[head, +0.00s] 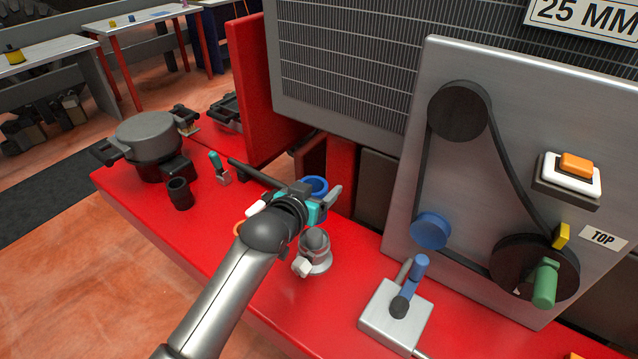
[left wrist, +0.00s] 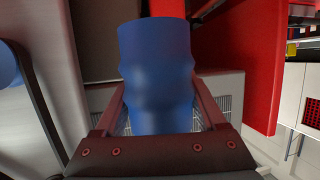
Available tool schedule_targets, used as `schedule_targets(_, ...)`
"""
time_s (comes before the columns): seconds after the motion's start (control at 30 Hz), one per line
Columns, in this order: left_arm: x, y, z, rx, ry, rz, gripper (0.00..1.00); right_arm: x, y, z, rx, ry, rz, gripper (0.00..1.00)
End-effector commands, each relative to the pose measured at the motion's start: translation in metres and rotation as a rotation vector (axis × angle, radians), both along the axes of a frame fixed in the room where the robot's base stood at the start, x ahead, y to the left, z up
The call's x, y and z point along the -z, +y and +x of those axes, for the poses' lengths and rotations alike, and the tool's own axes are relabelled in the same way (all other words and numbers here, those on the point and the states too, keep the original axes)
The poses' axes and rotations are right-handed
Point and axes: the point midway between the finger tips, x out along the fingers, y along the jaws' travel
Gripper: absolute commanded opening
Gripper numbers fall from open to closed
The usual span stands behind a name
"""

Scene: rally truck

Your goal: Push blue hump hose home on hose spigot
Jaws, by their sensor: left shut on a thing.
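The blue hump hose (head: 314,185) is held by my left gripper (head: 322,200) above the red bench, near the foot of the radiator panel. In the left wrist view the hose (left wrist: 157,75) stands between both fingers, its bulge showing and its far end free of the fingers. In the head view the gripper hides most of the hose. A dark pipe (head: 250,170) runs just left of and behind the gripper. I cannot tell if this is the hose spigot or if the hose touches it. My right gripper is not in view.
A silver domed fitting (head: 316,254) stands on the red bench (head: 215,225) just below the gripper. A grey pot (head: 147,136) and dark cup (head: 180,194) are left. A lever box (head: 394,315) and upright belt panel (head: 400,190) are right. The bench's front left is clear.

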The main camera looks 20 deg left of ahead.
Motion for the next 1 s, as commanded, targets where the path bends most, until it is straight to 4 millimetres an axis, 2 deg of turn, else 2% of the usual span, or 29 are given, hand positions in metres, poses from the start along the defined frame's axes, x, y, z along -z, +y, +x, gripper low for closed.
schedule_targets(0.1,0.017,0.000,0.000,0.000,0.000,0.000,0.04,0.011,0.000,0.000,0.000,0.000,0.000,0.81)
schedule_targets(0.4,0.041,0.000,0.000,0.001,0.000,0.000,0.04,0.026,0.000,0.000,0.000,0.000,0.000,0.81)
schedule_targets(0.6,0.048,0.000,0.000,0.000,0.000,0.000,0.04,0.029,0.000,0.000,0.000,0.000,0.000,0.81)
schedule_targets(1.0,0.048,0.000,0.000,0.000,-0.001,0.000,0.04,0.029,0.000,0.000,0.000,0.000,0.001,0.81)
